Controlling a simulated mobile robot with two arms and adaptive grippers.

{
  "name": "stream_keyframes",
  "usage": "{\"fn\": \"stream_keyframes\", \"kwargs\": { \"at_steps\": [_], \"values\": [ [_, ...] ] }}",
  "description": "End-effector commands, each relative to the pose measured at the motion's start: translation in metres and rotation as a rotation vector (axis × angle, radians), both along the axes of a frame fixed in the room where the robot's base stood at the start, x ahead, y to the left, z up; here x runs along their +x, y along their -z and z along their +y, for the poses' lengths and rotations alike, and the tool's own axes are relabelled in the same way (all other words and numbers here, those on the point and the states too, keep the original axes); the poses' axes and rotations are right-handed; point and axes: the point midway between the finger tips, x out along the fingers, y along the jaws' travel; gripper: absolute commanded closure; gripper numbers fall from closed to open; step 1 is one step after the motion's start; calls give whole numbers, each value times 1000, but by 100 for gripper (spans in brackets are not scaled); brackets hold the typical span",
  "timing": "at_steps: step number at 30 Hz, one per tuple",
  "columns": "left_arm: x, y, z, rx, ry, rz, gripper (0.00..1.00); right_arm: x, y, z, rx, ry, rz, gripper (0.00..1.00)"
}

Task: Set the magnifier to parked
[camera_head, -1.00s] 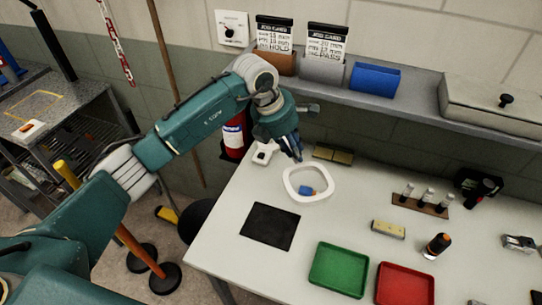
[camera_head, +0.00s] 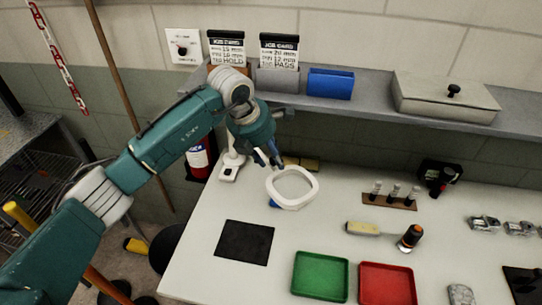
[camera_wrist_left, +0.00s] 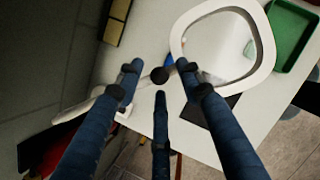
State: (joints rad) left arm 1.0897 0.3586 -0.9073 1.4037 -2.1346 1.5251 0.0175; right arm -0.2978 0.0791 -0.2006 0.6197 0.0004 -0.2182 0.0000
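The magnifier (camera_head: 314,181) has a white rounded lens frame, held out over the bench to the right of its white base (camera_head: 229,172). In the left wrist view the frame (camera_wrist_left: 177,38) fills the upper right. My left gripper (camera_head: 271,160) is just behind and left of the frame, over the magnifier's arm. In the wrist view its blue fingers (camera_wrist_left: 160,77) are spread around a dark round knob, with gaps visible beside it. The right fingertip overlaps the frame's edge. The fingers hide much of the magnifier's arm. My right gripper is out of view.
A blue item (camera_head: 273,203) lies beside the lens frame. A black mat (camera_head: 244,242), green tray (camera_head: 320,277) and red tray (camera_head: 388,285) lie in front. A vial rack (camera_head: 390,201) stands right. A shelf (camera_head: 370,112) runs behind. Bench around the mat is clear.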

Motion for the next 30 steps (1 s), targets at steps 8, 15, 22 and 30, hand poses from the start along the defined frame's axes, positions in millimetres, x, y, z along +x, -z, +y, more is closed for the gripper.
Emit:
{"fn": "stream_keyframes", "kwargs": {
  "at_steps": [8, 15, 22, 30],
  "values": [
    [-10, -40, 11, 0, 0, -7, 63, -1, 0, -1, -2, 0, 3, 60],
    [-24, -85, 25, 0, -2, -5, 63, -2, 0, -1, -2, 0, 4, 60],
    [-32, -108, 31, 0, -1, -4, 63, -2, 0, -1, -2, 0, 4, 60],
    [-33, -111, 32, 0, 0, -1, 63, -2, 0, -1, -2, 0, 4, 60]
  ]
}}
